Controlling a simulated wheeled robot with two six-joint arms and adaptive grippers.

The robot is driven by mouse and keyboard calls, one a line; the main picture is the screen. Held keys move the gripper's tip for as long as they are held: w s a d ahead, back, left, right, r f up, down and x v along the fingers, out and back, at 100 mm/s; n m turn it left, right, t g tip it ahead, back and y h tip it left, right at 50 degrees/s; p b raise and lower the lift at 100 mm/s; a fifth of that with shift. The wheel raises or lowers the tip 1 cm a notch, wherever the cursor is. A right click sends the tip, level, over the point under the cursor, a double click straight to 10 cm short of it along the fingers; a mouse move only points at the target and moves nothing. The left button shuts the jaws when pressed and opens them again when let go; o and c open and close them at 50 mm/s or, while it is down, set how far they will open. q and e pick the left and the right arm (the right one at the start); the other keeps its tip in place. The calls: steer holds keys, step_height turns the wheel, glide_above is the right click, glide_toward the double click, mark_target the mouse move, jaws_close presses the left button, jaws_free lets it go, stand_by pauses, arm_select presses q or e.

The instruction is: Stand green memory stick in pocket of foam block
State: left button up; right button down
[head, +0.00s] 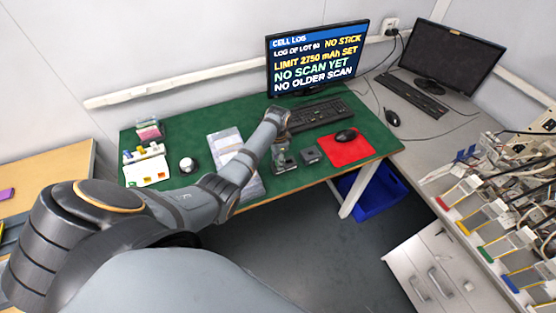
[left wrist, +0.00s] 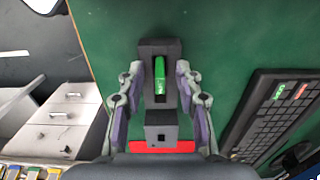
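The green memory stick (left wrist: 160,76) shows in the left wrist view at the dark foam block (left wrist: 147,49), in line with its slot. I cannot tell for sure whether it stands fully in the pocket. My left gripper (left wrist: 159,78) is open, with one finger on each side of the stick and a visible gap to it on both sides. In the head view the left gripper (head: 283,158) is low over the front of the green table, hiding most of the block and the stick. My right gripper is in neither view.
A small dark box (head: 311,155) stands beside the left gripper, near a red mat (head: 344,154) with a mouse (head: 346,135). A keyboard (head: 314,114) lies behind, below a monitor (head: 318,60) reading "NO STICK". A white tray (head: 147,172) is at the table's left.

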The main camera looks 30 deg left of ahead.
arm_select(q)
step_height(320, 180, up, 12)
stand_by(0.4)
